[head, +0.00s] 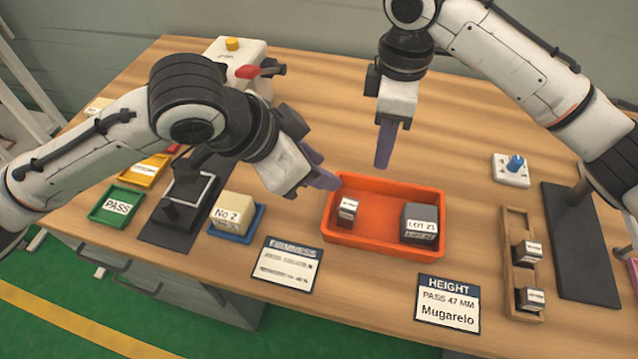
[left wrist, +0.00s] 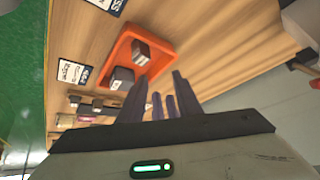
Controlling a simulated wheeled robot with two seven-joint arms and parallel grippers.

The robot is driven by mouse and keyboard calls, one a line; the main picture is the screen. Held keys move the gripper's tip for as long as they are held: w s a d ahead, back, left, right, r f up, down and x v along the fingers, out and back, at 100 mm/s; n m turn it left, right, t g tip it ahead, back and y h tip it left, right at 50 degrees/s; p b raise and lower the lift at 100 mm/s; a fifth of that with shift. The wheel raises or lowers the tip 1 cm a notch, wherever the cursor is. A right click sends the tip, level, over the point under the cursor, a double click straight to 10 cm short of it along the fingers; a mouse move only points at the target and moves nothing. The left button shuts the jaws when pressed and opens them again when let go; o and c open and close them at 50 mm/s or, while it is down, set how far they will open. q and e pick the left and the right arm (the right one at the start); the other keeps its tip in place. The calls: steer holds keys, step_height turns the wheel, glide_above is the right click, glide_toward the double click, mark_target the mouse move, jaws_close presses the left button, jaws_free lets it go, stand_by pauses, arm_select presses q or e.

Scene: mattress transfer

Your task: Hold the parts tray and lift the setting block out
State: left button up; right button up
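The orange parts tray (head: 385,247) stands on the table and also shows in the left wrist view (left wrist: 158,38). A small dark block with a white label (head: 347,211) sits inside at its left end. A larger grey block marked LOT (head: 419,222) sits at its right end. I cannot tell which block is the setting block; a beige No 2 block (head: 232,213) also stands in a blue tray. My left gripper (head: 322,178) is at the tray's back left corner, its fingers apart and empty. My right gripper (head: 384,150) hangs behind the tray, empty; its finger gap is hidden.
A wooden holder (head: 520,275) with small labelled blocks stands at right, beside a dark plate (head: 580,245). A HEIGHT card (head: 447,302) and another card (head: 287,265) lie in front. Green (head: 117,205) and yellow (head: 144,171) trays stand at left.

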mark_target(376, 180)
steer(key=shift+f, duration=0.35)
step_height(376, 180, down, 10)
steer(key=shift+r, duration=0.15)
arm_select(q)
steer(key=s, duration=0.1)
steer(key=s+f+g, duration=0.1)
steer(key=s, duration=0.1)
steer(key=shift+s+d+f+y, duration=0.1)
steer(key=shift+f+y, duration=0.2)
steer(key=shift+f, duration=0.05)
